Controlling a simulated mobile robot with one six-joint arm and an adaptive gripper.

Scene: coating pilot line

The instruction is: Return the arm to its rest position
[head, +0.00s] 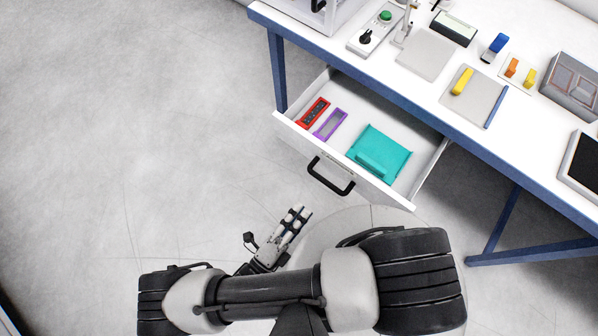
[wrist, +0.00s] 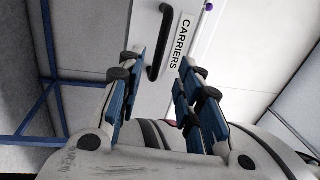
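My gripper (head: 299,214) is in front of the open drawer's handle, low in the head view, with my arm across the bottom of the picture. In the wrist view my gripper (wrist: 160,62) has its two fingers apart with nothing between them. Beyond the fingertips there is a black drawer handle (wrist: 158,45) and a label (wrist: 181,42) reading CARRIERS. The fingers look apart from the handle.
The drawer (head: 290,128) stands open under the bench (head: 345,62). It holds a red carrier (head: 313,112), a purple carrier (head: 331,124) and a teal tray (head: 390,150). Several items stand on the bench. The floor (head: 120,120) at left is clear.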

